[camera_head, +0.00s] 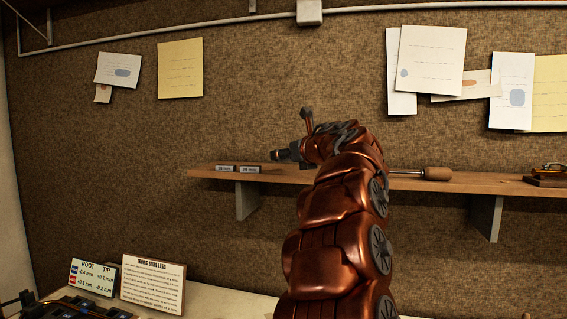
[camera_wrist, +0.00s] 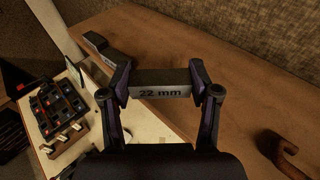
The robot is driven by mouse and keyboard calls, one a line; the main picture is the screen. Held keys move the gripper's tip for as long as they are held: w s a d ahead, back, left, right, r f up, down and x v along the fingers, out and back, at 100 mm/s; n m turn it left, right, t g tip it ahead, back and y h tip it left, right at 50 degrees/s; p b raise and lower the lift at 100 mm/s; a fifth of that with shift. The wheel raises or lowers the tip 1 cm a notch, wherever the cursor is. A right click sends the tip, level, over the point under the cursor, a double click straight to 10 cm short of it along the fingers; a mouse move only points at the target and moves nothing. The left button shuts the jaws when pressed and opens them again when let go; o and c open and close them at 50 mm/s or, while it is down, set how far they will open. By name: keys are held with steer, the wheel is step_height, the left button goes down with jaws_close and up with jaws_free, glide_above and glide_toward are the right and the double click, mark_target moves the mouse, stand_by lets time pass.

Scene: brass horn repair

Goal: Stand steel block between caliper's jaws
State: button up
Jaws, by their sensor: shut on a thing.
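A dark steel block marked "22 mm" (camera_wrist: 160,91) lies crosswise between the two fingertips of my gripper (camera_wrist: 158,84) in the wrist view. The fingers press on its two ends. It is over the wooden shelf; I cannot tell whether it touches the wood. In the head view my gripper (camera_head: 288,152) is at the shelf, small and partly hidden by my copper arm. Two small labelled steel blocks sit at the shelf's left end, one (camera_head: 226,169) beside the other (camera_head: 250,169). I cannot make out the caliper in either view.
The wooden shelf (camera_head: 330,176) runs along the fabric wall. A wooden-handled tool (camera_head: 436,174) lies on it, right of my arm. Below, the pale bench holds a dark tray (camera_wrist: 58,106) of several parts. Two signs (camera_head: 153,284) stand at the bench's back.

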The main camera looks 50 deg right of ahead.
mark_target(283, 174)
steer(key=shift+w+d+p, duration=0.15)
steer(key=shift+w+p, duration=0.15)
steer(key=shift+w, duration=0.45)
steer(key=shift+w+f, duration=0.1)
steer(key=shift+f, duration=1.7)
steer(key=shift+f, duration=0.2)
steer(key=o, duration=1.4)
steer(key=shift+r, duration=0.1)
